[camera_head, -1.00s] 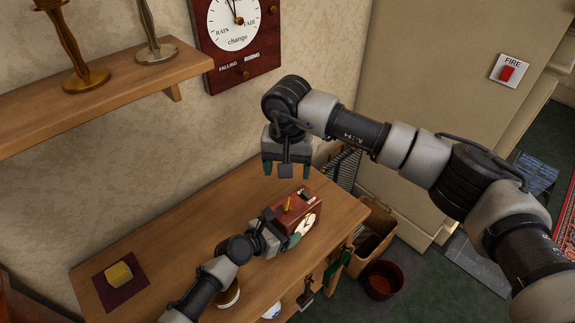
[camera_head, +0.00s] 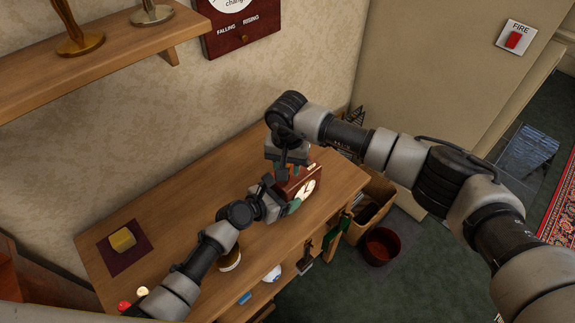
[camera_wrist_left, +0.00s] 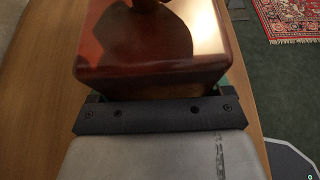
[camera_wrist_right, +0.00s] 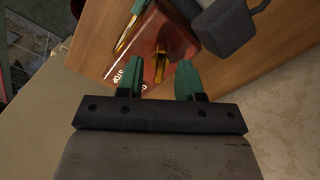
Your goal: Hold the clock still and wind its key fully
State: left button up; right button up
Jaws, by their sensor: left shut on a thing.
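The clock is a glossy red-brown wooden box (camera_head: 292,187) with a pale dial (camera_head: 306,190), standing near the table's right end. My left gripper (camera_head: 282,203) is shut on its body from the left; in the left wrist view the clock's casing (camera_wrist_left: 150,70) fills the space ahead of the palm. My right gripper (camera_head: 287,168) hangs just above the clock's top, pointing down. In the right wrist view its green fingers (camera_wrist_right: 160,70) are apart, with the brass key (camera_wrist_right: 160,62) between their tips. White lettering shows on the clock's top.
The table (camera_head: 190,190) bears a yellow block (camera_head: 122,239) on a dark mat and a round lidded jar (camera_head: 230,260). A wall shelf (camera_head: 110,60) with candlesticks is at upper left. A red bin (camera_head: 380,248) and a wooden crate (camera_head: 370,205) stand beyond the table's right end.

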pick_arm(q)
jog(key=shift+r, duration=0.1)
pick_arm(e)
jog(key=shift+f, duration=0.45)
jog(key=shift+c, duration=0.3)
grip_shut()
